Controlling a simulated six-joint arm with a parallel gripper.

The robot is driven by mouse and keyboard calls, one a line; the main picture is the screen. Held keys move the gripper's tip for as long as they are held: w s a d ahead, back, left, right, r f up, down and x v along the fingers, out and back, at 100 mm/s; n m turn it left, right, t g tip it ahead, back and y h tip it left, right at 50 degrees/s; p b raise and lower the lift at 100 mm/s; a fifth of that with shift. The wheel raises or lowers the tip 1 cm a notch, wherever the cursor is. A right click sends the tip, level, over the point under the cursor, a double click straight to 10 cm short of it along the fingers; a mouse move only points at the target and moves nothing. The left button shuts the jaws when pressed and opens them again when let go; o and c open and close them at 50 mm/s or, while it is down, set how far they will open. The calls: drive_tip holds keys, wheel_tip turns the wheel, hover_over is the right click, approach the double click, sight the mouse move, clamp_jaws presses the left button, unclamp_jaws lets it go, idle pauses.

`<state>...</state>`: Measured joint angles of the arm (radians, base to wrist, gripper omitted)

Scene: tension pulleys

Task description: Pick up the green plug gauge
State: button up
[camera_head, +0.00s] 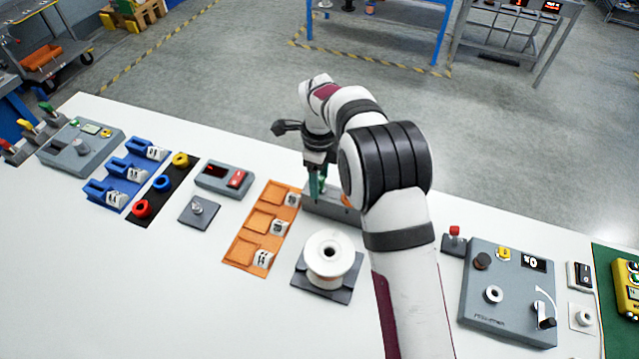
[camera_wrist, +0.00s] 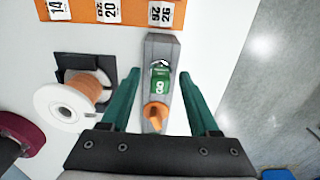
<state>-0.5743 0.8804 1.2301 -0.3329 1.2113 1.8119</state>
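The green plug gauge (camera_wrist: 160,84) stands in a grey block (camera_wrist: 157,48) in the wrist view, its top marked with white print. An orange gauge (camera_wrist: 154,114) sits beside it in the same block, nearer my gripper's palm. My gripper (camera_wrist: 159,75) is open and empty, with one dark green finger on each side of the block and the green gauge between them. Whether the fingers touch anything cannot be told. In the head view my gripper (camera_head: 316,188) is over the left end of the grey block (camera_head: 338,209); my arm hides much of the gauges there.
A white spool on a dark base (camera_head: 330,262) stands close in front of the block. An orange tray with numbered weights (camera_head: 243,249) lies to its left. A grey control box (camera_head: 510,290) is at the right. The white table's front left is clear.

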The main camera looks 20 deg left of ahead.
sight(325, 190)
clamp_jaws()
drive_tip(key=shift+r, duration=0.15)
drive_tip(key=shift+r, duration=0.3)
drive_tip(key=r, duration=0.2)
drive_tip(key=d+r, duration=0.1)
drive_tip(key=r, duration=0.1)
drive_tip(key=shift+d, duration=0.1)
drive_tip(key=d+r, duration=0.6)
drive_tip(key=d, duration=0.4)
drive_tip(key=shift+w+d, duration=0.2)
drive_tip(key=shift+d, duration=0.05)
